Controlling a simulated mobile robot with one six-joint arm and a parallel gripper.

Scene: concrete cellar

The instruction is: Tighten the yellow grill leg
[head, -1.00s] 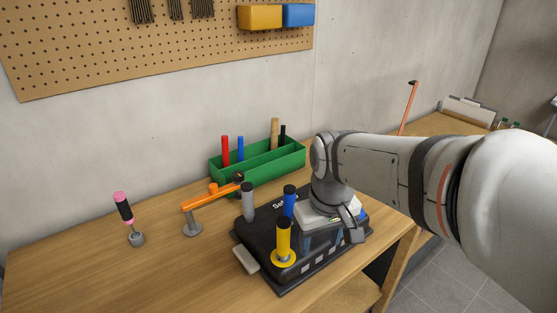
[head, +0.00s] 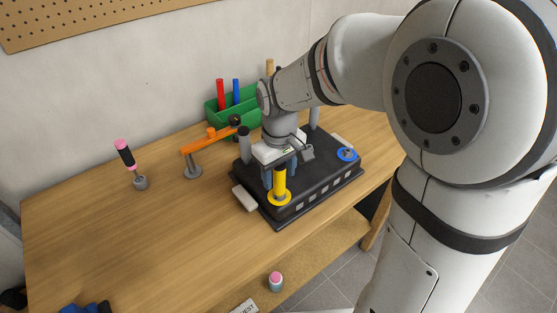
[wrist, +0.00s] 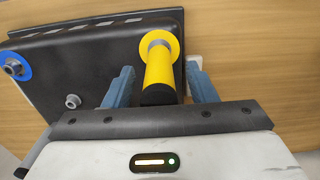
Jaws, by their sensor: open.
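The yellow grill leg (head: 279,184) stands upright on the near edge of the black grill base (head: 325,160), with a yellow ring around its foot and a black top. My gripper (head: 281,173) is above it, pointing down, with open jaws. In the wrist view the yellow leg (wrist: 159,70) lies between the two blue-grey fingers of my gripper (wrist: 160,85), with visible gaps on both sides. I see no finger touching it. Other parts of the base are hidden behind my gripper.
Grey legs (head: 244,146) stand on the base, and a blue ring (head: 347,154) lies at its right. An orange-armed stand (head: 192,165), a pink-and-black tool (head: 125,155) and a green box (head: 222,116) are nearby.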

